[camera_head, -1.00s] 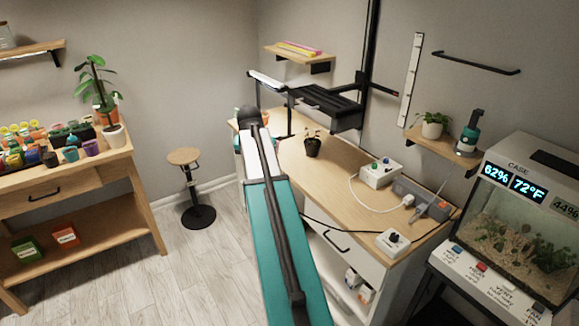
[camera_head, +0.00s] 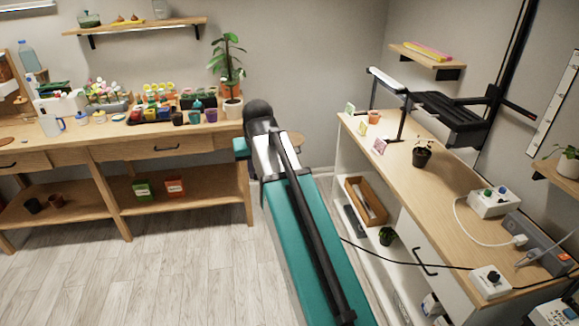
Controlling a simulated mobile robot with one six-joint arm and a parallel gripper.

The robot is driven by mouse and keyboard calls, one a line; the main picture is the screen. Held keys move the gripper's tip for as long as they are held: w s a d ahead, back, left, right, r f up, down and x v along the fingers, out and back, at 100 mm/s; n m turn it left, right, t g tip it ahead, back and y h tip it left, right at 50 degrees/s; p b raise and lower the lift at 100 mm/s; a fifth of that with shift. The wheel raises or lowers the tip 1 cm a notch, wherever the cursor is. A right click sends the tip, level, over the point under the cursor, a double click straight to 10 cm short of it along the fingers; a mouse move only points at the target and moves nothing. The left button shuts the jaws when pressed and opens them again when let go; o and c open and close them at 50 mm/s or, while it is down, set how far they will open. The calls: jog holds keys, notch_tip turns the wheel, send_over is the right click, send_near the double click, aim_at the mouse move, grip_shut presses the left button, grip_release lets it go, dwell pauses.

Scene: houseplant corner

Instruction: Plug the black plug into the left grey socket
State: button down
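A grey socket block (camera_head: 541,243) lies on the right part of the wooden desk, near the wall. A white plug (camera_head: 520,240) on a white cable sits at its left end. A small white box (camera_head: 490,284) with a black piece (camera_head: 492,277) on top stands at the desk's front edge. A black cable (camera_head: 400,261) runs to it; whether the black piece is the black plug I cannot tell. A white box with green and blue pieces (camera_head: 492,203) stands behind. My teal arm reaches up the middle, away from these; my gripper is not visible.
A potted seedling (camera_head: 422,155) and small cards (camera_head: 379,146) stand on the desk (camera_head: 452,185). A black frame (camera_head: 450,108) rises at its back. A workbench (camera_head: 140,140) with pots is at left. The floor (camera_head: 160,270) between is clear.

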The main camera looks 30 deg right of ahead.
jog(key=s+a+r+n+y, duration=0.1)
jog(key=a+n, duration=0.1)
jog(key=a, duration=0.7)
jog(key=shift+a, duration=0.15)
